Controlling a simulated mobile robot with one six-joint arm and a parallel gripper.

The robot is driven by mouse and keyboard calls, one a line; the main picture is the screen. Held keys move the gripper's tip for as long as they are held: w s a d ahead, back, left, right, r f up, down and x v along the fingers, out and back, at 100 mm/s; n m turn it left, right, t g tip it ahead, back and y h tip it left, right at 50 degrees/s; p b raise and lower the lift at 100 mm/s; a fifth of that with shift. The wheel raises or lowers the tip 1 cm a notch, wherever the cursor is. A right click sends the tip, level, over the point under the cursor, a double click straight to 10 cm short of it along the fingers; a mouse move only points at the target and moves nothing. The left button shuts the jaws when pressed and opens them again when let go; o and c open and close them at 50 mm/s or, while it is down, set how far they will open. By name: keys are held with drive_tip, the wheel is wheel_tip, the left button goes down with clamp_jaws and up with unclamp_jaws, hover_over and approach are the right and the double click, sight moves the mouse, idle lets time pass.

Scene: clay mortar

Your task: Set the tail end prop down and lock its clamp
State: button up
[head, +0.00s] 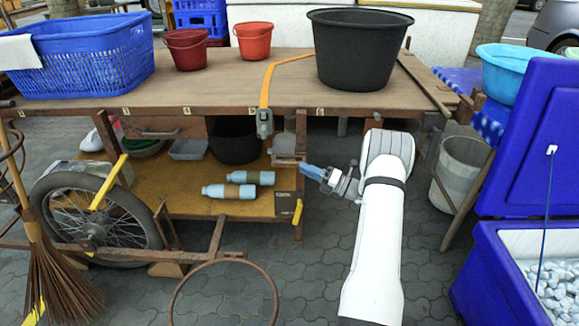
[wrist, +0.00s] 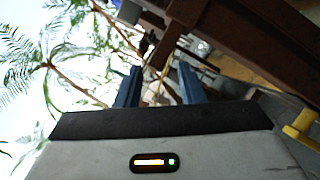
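My gripper (head: 310,171) is at the right end of the wooden cart, its blue fingers pointing left toward the cart's corner post. In the wrist view my gripper (wrist: 160,85) has its fingers apart with nothing clearly held between them. A rusty brown post (head: 299,190), possibly the tail end prop, stands at that corner. A yellow lever (head: 297,211), possibly its clamp, is low on the post, below my fingers. A yellow handle also shows at the right of the wrist view (wrist: 302,126). Whether the clamp is locked cannot be told.
The cart top (head: 210,85) carries a blue basket (head: 85,60), a black tub (head: 357,55) and two red buckets. An orange strap (head: 265,90) hangs over its front edge. A grey bucket (head: 460,170) and blue cooler (head: 500,285) stand right. Paving in front is partly clear.

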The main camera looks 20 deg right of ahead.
sight(292, 164)
drive_tip(key=b+x, duration=0.1)
drive_tip(key=x, duration=0.5)
drive_tip(key=shift+s, duration=0.1)
drive_tip(key=shift+c, duration=0.3)
drive_tip(key=shift+a, duration=0.1)
clamp_jaws()
